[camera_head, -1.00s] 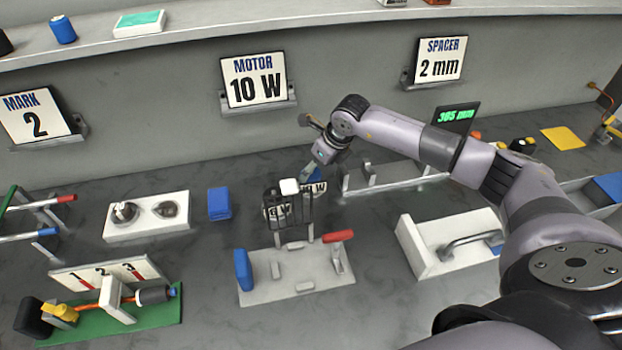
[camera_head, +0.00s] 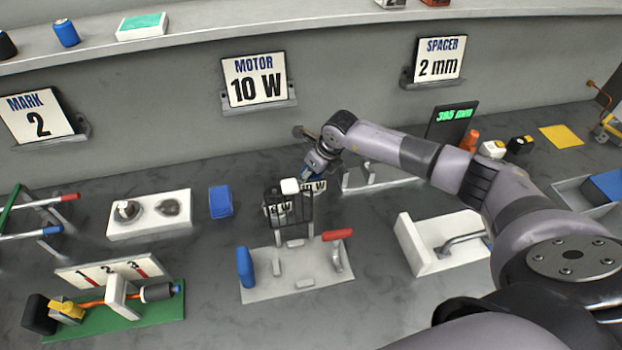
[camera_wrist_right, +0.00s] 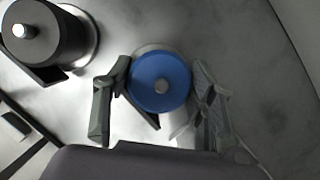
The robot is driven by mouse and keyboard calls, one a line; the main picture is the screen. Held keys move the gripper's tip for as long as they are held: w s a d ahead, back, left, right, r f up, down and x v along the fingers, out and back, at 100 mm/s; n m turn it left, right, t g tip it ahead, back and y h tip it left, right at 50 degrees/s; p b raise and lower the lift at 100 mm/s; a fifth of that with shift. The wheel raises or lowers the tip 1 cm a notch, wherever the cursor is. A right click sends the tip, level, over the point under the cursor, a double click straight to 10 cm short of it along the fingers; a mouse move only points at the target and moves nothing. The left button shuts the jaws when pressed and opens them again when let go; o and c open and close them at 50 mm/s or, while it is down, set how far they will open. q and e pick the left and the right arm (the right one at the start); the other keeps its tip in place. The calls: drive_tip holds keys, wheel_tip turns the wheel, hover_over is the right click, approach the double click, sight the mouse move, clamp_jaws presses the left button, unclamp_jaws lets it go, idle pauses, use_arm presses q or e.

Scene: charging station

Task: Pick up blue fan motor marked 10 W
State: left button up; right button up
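The blue fan motor (camera_wrist_right: 160,82) shows from above in the right wrist view as a blue disc with a pale centre. In the head view it is mostly hidden by my gripper; the 10 W label (camera_head: 315,186) shows below. My right gripper (camera_wrist_right: 161,80) is open, with one finger on each side of the blue motor, close to its edge. I cannot tell whether they touch it. In the head view this gripper (camera_head: 311,172) is low over the motor. A dark motor (camera_wrist_right: 42,35) stands to the left, behind a 6 W label (camera_head: 279,208). My left gripper is not in view.
A grey fixture (camera_head: 292,285) with blue and red handles is nearer. A sign reading MOTOR 10 W (camera_head: 254,80) is on the wall. A white tray (camera_head: 425,250) is at right.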

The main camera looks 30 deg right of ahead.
drive_tip(key=c, duration=0.8)
drive_tip(key=shift+c, duration=0.4)
drive_tip(key=shift+r, duration=0.15)
